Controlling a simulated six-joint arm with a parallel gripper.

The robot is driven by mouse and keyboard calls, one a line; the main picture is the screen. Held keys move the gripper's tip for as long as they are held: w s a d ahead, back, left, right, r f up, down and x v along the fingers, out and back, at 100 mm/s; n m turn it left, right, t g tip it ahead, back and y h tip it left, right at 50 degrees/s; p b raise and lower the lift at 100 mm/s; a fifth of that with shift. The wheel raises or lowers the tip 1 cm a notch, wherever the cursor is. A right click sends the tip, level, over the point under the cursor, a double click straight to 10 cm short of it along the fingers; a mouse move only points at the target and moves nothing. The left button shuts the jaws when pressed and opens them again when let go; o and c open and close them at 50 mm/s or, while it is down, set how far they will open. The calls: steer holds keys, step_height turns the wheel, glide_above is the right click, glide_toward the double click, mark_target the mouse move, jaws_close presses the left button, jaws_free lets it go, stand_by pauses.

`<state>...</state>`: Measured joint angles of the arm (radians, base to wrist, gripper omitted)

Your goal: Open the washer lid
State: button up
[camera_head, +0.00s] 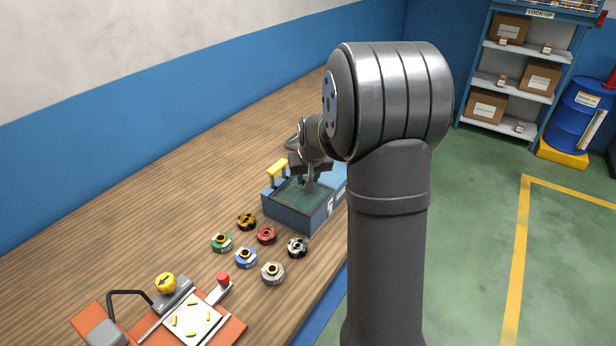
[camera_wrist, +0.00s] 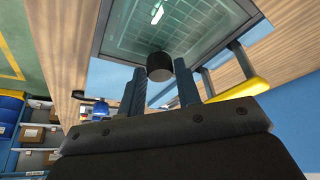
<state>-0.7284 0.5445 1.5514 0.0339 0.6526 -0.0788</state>
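The washer (camera_head: 296,220) is a blue-grey box on the wooden bench, with a greenish see-through lid (camera_head: 297,197) lying flat on top. In the wrist view the lid (camera_wrist: 175,30) shows a grid beneath it and a round black knob (camera_wrist: 159,67). My gripper (camera_head: 311,186) points down over the far part of the lid. In the wrist view its two fingers (camera_wrist: 161,84) are apart, with the knob appearing between their tips. I cannot tell whether they touch it. In the head view the knob is hidden by the gripper.
A yellow bar handle (camera_head: 277,168) stands on posts at the washer's left. Several coloured round parts, including a red one (camera_head: 266,235), lie in front. An orange fixture (camera_head: 228,327) is at the near left. Shelves (camera_head: 512,85) and a blue drum (camera_head: 577,115) stand across the floor.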

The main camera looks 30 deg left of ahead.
jaws_close()
steer(key=w, duration=1.2)
steer(key=shift+w, duration=0.6)
steer(key=shift+r, duration=0.1)
steer(key=shift+o, duration=1.6)
jaws_free()
steer(key=shift+w, duration=0.15)
steer(key=shift+o, duration=0.7)
steer(key=v, duration=1.7)
steer(key=shift+d, duration=0.1)
